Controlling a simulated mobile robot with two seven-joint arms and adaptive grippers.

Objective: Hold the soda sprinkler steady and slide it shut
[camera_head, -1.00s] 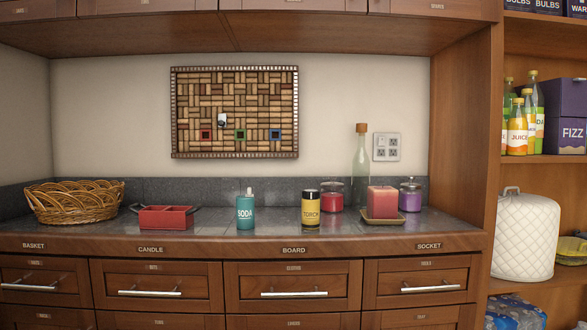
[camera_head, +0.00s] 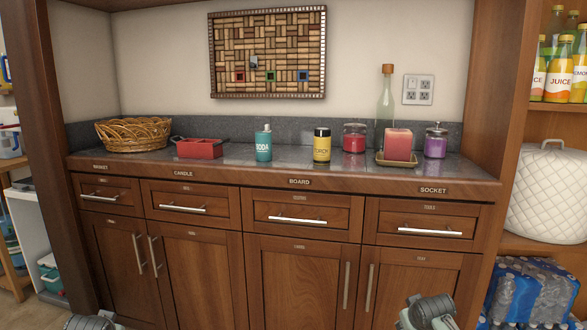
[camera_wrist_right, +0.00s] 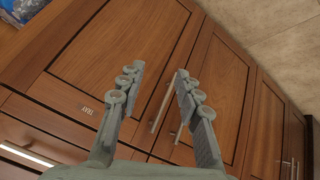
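The soda sprinkler (camera_head: 263,146) is a teal bottle marked SODA with a pale top. It stands upright on the counter, left of the yellow torch can, and nothing touches it. My right gripper (camera_wrist_right: 157,83) is open and empty in the right wrist view, in front of the lower cabinet doors. Part of my right arm shows at the bottom of the head view. Part of my left arm's end shows at the bottom left edge there; its fingers cannot be made out. Both are well below and apart from the sprinkler.
A red candle box (camera_head: 200,149) and a wicker basket (camera_head: 133,135) stand left of the sprinkler. The torch can (camera_head: 321,146), candles, and a tall glass bottle (camera_head: 386,105) stand to the right. Drawers with handles and cabinet doors are below the counter edge (camera_head: 290,180).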

